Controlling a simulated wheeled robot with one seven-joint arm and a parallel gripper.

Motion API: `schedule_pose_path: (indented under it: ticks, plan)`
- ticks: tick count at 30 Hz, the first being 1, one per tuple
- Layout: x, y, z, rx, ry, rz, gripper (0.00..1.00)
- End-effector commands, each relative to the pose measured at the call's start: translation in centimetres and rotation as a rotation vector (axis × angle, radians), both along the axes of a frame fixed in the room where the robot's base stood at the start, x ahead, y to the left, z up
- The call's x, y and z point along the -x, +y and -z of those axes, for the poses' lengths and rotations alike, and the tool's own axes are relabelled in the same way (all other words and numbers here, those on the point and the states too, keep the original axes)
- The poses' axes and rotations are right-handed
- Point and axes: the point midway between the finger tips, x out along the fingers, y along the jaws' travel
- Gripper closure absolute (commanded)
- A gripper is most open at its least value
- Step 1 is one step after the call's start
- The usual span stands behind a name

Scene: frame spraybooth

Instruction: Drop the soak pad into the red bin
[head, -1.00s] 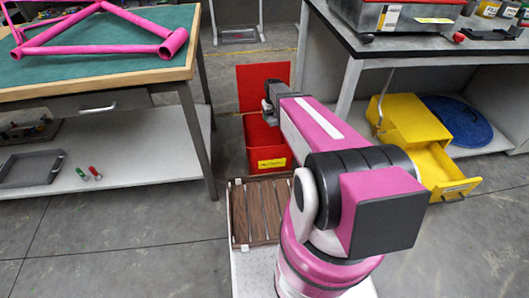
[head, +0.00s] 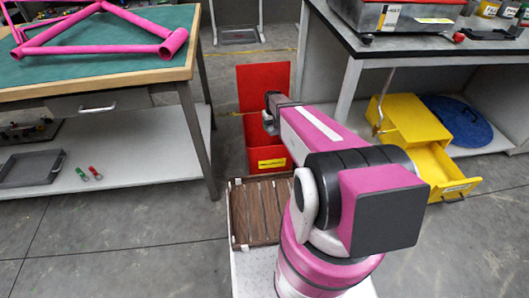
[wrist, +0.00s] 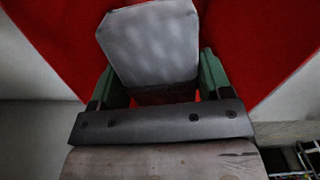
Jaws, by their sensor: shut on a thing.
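The soak pad (wrist: 150,45) is a pale grey, flat block in the wrist view. My gripper (wrist: 158,78) has green fingers on either side of it and is shut on it. The red bin (head: 268,165) stands on the floor in the head view, with its red lid (head: 263,80) raised at the back and a yellow label on its front. My gripper (head: 268,112) is over the bin's opening there. Red bin surface (wrist: 255,40) fills the background behind the pad in the wrist view. The pad is hidden in the head view.
A green-topped bench (head: 110,70) with a pink frame (head: 120,48) stands left of the bin. A grey workbench (head: 400,45) is on the right, with an open yellow box (head: 410,120) below it. A slatted wooden tray (head: 258,212) lies in front of the bin.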

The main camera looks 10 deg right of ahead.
Motion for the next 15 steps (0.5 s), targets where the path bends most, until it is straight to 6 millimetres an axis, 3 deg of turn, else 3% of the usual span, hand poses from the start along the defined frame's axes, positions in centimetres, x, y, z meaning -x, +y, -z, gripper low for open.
schedule_pose_path:
  ticks: [2, 3, 5, 15]
  plan:
    - [0.00, 0.00, -0.03, 0.000, 0.000, 0.000, 0.47]
    - [0.00, 0.00, -0.03, 0.000, 0.000, 0.000, 0.22]
    - [0.00, 0.00, -0.04, 0.000, 0.000, 0.000, 0.02]
    - [0.01, 0.00, -0.57, 0.000, -0.001, 0.000, 0.00]
